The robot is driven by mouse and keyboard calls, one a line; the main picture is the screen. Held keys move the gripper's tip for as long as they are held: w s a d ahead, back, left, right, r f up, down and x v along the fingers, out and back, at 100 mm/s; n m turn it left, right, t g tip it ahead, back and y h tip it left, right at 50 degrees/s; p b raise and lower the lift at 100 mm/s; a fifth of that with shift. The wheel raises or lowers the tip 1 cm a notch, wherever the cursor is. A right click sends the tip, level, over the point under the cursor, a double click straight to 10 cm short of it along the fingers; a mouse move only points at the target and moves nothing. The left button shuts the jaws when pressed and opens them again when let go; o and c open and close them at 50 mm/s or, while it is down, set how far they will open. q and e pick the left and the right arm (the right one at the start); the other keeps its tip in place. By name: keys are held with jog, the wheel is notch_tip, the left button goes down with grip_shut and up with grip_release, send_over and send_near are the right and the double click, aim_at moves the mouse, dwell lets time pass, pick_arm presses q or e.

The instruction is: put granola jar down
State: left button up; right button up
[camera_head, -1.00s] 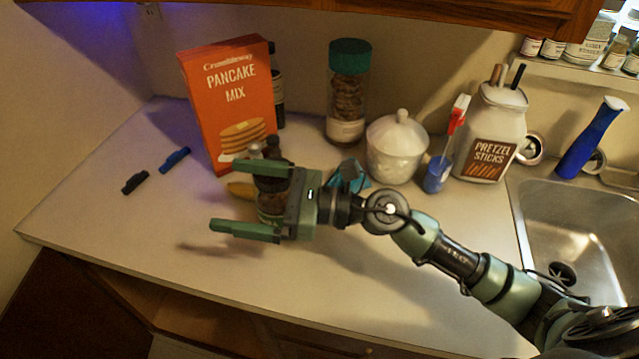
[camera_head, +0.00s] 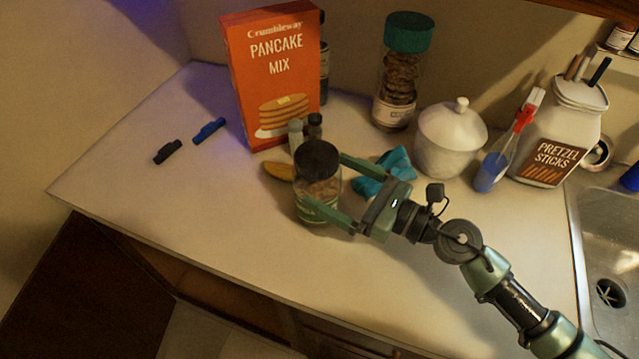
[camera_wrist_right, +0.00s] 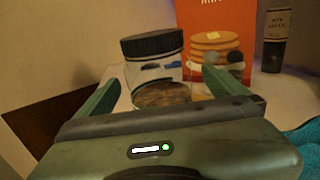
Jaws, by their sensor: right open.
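A glass jar with a black lid and brown contents, the granola jar (camera_head: 318,184), stands upright on the counter in the head view. It also shows in the right wrist view (camera_wrist_right: 158,72), beyond the gripper palm. My right gripper (camera_head: 342,185) is open, its green fingers pointing left toward the jar. One finger reaches along the jar's near side and the other ends by its far right side. I cannot tell whether either finger touches the glass. My left gripper is not in view.
A white lidded pot (camera_head: 450,140) stands to the right. The counter's front left is clear.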

aim_at(304, 166)
jog(key=a+p, duration=0.1)
jog(key=w+a+r, duration=0.1)
jog(key=shift+w+a+p, duration=0.2)
jog(key=shift+a+p, duration=0.2)
jog(key=x, duration=0.1)
jog(key=p+x, duration=0.1)
jog(key=x, duration=0.2)
jog(key=shift+f, duration=0.25)
jog(key=shift+d, duration=0.1)
jog(key=c, duration=1.8)
jog(key=shift+w+r, duration=0.1)
jog(key=shift+c, duration=1)
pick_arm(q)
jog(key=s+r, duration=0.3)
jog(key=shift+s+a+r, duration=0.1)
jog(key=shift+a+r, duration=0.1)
pick_arm(e)
jog(key=shift+r, duration=0.1)
